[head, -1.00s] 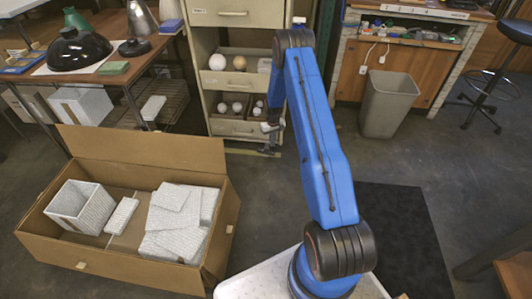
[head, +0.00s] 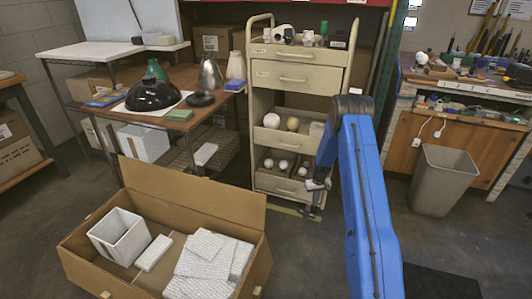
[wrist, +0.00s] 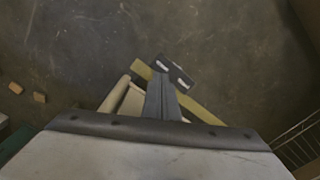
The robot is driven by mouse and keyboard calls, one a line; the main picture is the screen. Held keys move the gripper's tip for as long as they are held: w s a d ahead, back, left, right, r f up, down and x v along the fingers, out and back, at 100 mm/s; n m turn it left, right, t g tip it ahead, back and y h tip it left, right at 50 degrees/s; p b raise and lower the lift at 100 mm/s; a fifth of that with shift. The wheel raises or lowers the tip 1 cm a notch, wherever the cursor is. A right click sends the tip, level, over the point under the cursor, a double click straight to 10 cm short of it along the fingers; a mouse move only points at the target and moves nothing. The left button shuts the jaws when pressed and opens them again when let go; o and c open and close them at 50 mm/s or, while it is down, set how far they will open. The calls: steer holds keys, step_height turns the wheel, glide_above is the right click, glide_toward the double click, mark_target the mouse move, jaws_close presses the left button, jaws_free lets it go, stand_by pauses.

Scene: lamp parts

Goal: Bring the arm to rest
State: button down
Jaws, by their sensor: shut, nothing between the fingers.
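My blue arm (head: 362,200) reaches up from the lower right of the head view, bends at a dark elbow joint and hangs down towards its end. My gripper (head: 309,213) shows small at that end, pointing down in front of the lower part of the beige shelf cart. In the wrist view my gripper (wrist: 173,72) has its dark fingers together, with nothing between them. The floor lies beyond the fingertips.
An open cardboard box (head: 88,275) with white foam pieces stands at the lower left. The beige cart (head: 290,75) holds bulbs in its drawers. A table (head: 180,75) with lamp shades stands at the left, and a grey bin (head: 443,180) at the right.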

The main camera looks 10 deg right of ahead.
steer(key=s+a+r+t, duration=0.1)
steer(key=s+a+r, duration=0.15)
steer(key=r, duration=0.95)
steer(key=s+a+r, duration=0.1)
steer(key=a+r, duration=0.2)
steer(key=r, duration=0.8)
steer(key=s+a+r+t, duration=0.1)
steer(key=s+a+r, duration=0.4)
steer(key=r, duration=0.5)
steer(key=s+a+r, duration=0.2)
steer(key=s+r, duration=0.4)
steer(key=r, duration=0.3)
steer(key=s+a+r+t, duration=0.1)
steer(key=s+a+r, duration=0.2)
steer(key=s+r, duration=0.45)
steer(key=s+a+r, duration=0.4)
steer(key=s+r, duration=0.1)
steer(key=s, duration=0.6)
steer(key=s+a+t, duration=0.1)
steer(key=s+a, duration=0.1)
steer(key=s, duration=1.7)
steer(key=shift+s+a+n+t, duration=0.25)
steer(key=shift+a+n+t, duration=0.1)
steer(key=shift+n+t, duration=0.05)
steer(key=shift+d+f, duration=0.1)
